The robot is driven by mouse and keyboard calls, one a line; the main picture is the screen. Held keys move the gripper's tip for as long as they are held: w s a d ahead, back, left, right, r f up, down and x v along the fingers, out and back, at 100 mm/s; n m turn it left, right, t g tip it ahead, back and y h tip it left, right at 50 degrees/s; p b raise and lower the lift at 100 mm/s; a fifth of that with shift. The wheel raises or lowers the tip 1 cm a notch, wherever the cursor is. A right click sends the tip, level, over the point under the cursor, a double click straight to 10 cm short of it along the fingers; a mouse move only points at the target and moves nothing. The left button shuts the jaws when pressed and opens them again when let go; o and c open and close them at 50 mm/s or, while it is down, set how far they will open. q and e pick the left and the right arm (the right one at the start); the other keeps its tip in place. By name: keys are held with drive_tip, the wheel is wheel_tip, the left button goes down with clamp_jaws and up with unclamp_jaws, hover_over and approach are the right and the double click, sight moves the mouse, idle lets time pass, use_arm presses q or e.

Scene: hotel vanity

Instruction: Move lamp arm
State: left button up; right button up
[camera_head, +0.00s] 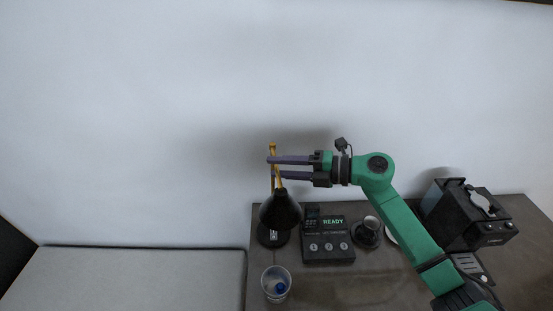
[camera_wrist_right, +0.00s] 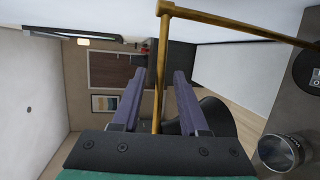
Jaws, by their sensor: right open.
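The desk lamp has a brass lamp arm (camera_head: 277,180) with a bend at its top, a black cone shade (camera_head: 280,210) and a round black base (camera_head: 270,237). My right gripper (camera_head: 275,168) comes in from the right, with its two purple fingers level with the upper lamp arm. In the right wrist view, the brass arm (camera_wrist_right: 158,75) passes between the two open fingers (camera_wrist_right: 160,72), with gaps beside it. The black shade (camera_wrist_right: 216,115) is partly hidden behind one finger there. My left gripper is not in view.
A black device reading READY (camera_head: 328,240) stands right of the lamp. A clear glass (camera_head: 276,283) is in front. A small round dark item (camera_head: 367,232) and a large black box (camera_head: 466,215) are further right. The white wall is close behind.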

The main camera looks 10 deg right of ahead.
drive_tip(key=shift+w+a+f, duration=0.1)
drive_tip(key=shift+w+a, duration=0.15)
drive_tip(key=shift+a, duration=0.3)
clamp_jaws()
idle(1.0)
